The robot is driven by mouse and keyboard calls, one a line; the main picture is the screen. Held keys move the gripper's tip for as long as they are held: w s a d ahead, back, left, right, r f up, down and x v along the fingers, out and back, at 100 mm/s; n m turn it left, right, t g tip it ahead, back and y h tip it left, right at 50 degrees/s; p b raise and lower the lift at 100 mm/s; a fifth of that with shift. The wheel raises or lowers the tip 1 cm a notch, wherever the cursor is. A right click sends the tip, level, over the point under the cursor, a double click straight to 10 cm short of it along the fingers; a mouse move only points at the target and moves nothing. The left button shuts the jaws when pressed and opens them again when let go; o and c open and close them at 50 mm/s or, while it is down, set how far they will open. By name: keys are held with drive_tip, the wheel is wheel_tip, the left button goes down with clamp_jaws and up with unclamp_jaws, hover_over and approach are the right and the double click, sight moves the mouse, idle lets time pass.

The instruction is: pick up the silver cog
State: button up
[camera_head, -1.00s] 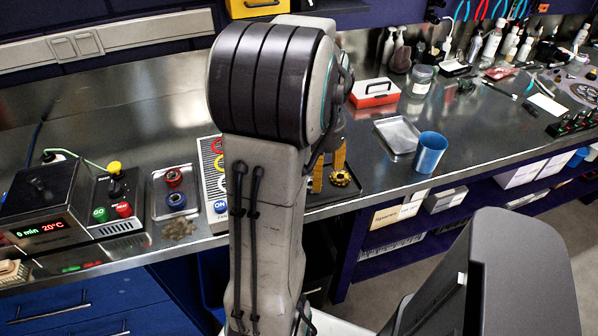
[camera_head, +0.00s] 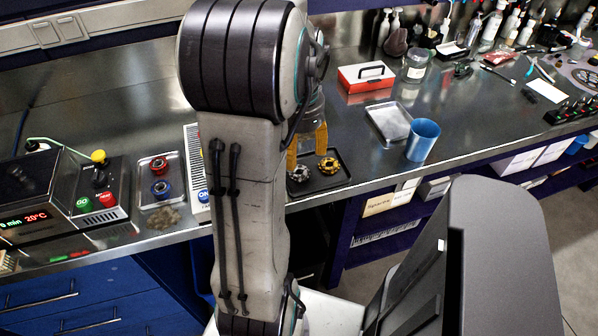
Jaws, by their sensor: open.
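The silver cog (camera_head: 299,174) lies on the left part of a small dark tray (camera_head: 325,184) on the bench, partly behind my arm. A gold cog (camera_head: 328,165) lies to its right on the same tray.
A blue cup (camera_head: 422,141) and a metal tray (camera_head: 389,122) stand right of the dark tray. A red and white box (camera_head: 366,77) is behind. Left are a tray with red and blue parts (camera_head: 160,200) and a control box (camera_head: 50,190). Clear bench lies between cup and dark tray.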

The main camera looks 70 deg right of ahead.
sight(301, 171)
drive_tip(key=shift+a+f, duration=0.1)
drive_tip(key=shift+f, duration=3.15)
drive_tip(key=shift+c, duration=0.3)
drive_tip(key=shift+s+f, duration=0.1)
drive_tip(key=c, duration=0.9)
